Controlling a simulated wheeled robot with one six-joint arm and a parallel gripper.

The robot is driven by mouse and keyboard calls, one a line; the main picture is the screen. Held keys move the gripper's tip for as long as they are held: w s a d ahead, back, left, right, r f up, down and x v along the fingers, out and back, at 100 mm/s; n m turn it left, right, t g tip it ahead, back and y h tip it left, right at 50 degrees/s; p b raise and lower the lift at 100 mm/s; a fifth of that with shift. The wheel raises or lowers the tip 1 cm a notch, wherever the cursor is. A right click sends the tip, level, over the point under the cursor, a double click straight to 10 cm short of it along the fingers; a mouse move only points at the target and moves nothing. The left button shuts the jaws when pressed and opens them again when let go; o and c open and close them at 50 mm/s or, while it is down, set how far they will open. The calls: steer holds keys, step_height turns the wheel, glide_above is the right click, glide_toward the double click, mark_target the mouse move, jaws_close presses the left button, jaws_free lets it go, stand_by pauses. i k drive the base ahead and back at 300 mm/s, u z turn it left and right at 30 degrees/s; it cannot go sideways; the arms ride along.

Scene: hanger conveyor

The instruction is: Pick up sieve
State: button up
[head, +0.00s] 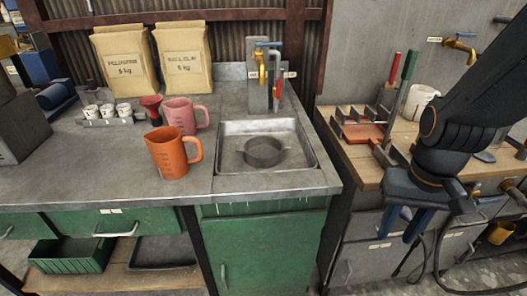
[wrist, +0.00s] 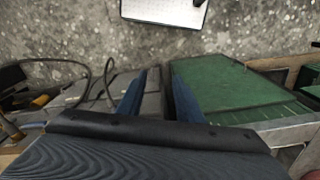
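A round dark grey metal vessel (head: 262,152), which looks like the sieve, sits inside the sink basin (head: 228,184) in the head view. Its mesh is too small to make out. My gripper (head: 404,236) hangs at the right in the head view, in front of the wooden-topped bench and well to the right of the sink. Its two blue fingers point down. In the wrist view the fingers (wrist: 160,78) stand apart with nothing between them. The sieve does not show in the wrist view.
An orange jug (head: 170,154) and a pink jug (head: 181,115) stand left of the sink. A tap (head: 263,75) rises behind it. The wooden bench (head: 358,168) at the right holds upright tools and a white cup. Grey floor (wrist: 235,45) shows below my gripper.

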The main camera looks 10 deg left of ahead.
mark_target(259, 153)
steer(key=u, duration=0.5)
steer(key=k, duration=0.6)
steer(key=u, duration=0.7)
steer(key=i, duration=1.3)
steer(key=z, duration=0.6)
